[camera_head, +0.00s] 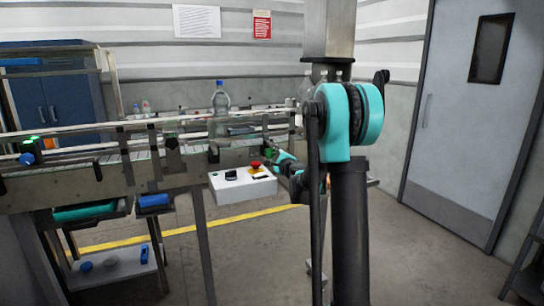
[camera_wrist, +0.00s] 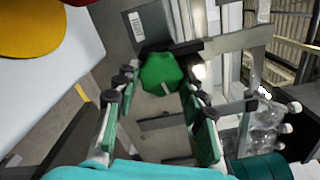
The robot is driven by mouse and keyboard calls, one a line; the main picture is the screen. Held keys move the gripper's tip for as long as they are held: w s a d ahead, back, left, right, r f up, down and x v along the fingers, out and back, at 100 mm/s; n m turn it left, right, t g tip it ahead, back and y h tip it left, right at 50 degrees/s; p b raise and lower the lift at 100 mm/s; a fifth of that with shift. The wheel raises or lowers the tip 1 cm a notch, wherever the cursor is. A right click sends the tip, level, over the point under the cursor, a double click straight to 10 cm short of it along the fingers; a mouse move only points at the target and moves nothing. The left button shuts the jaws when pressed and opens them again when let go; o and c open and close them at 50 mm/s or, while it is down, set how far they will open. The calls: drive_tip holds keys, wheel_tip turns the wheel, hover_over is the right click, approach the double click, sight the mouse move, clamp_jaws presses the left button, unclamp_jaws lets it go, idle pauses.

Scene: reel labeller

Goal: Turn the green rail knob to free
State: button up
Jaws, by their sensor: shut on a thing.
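In the head view, the knob (camera_head: 267,153) is a small green spot at the right end of the conveyor's side, just left of my gripper (camera_head: 278,156). My arm hides part of this area. I cannot read any free or locked marking near the knob.
A white control box (camera_head: 242,190) with a red button (camera_head: 255,165) hangs close below and left of my gripper. A bottle (camera_head: 220,100) stands on the conveyor (camera_head: 100,165). Several clear bottles (camera_wrist: 262,128) show at the right of the wrist view.

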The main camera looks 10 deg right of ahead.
drive_tip(key=shift+n, duration=1)
drive_tip(key=o, duration=1.2)
drive_tip(key=shift+c, duration=0.2)
drive_tip(key=v, duration=1.2)
